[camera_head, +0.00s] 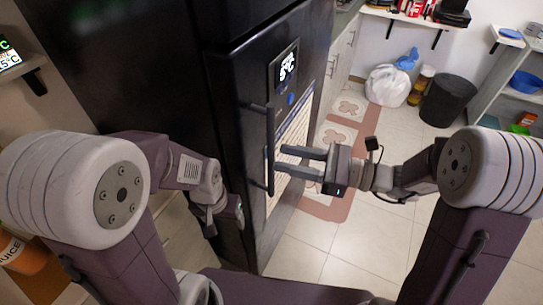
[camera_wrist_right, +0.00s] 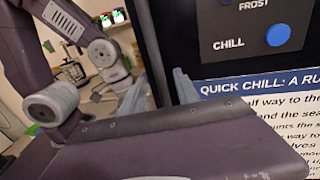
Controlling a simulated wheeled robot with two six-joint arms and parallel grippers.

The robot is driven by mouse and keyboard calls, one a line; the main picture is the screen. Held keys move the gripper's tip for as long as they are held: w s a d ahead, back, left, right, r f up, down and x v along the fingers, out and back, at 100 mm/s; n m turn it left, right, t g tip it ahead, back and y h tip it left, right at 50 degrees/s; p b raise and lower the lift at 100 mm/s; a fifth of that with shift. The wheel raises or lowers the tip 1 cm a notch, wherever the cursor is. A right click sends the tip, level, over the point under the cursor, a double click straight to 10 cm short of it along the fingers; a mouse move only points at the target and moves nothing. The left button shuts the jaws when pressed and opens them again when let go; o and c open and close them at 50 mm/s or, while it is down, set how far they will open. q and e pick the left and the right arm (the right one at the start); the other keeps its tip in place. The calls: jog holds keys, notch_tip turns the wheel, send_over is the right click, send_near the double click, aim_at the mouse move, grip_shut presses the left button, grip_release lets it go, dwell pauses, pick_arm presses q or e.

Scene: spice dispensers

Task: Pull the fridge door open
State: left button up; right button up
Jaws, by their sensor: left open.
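The black fridge (camera_head: 240,90) stands in the middle of the head view, and its door looks shut. A dark vertical handle (camera_head: 270,135) runs down the door's front, below a display. My right gripper (camera_head: 279,158) is open, with its two fingers pointing left at the handle. In the right wrist view a dark upright bar, the handle (camera_wrist_right: 152,45), shows between the fingertips (camera_wrist_right: 160,90); whether they touch it I cannot tell. My left gripper (camera_head: 232,214) hangs low beside the fridge, pointing down, apart from the handle; its fingers are partly hidden.
A printed sheet (camera_head: 293,130) is on the door beside the handle. Tiled floor (camera_head: 350,250) lies clear at the right front. A black bin (camera_head: 447,98) and a white bag (camera_head: 386,86) stand by the back wall. A shelf (camera_head: 520,95) is at far right.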

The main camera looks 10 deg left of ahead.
aim_at(271, 156)
jog(key=a, duration=0.4)
jog(key=shift+w+a, duration=0.15)
jog(key=shift+w, duration=0.1)
grip_shut()
dwell(1.1)
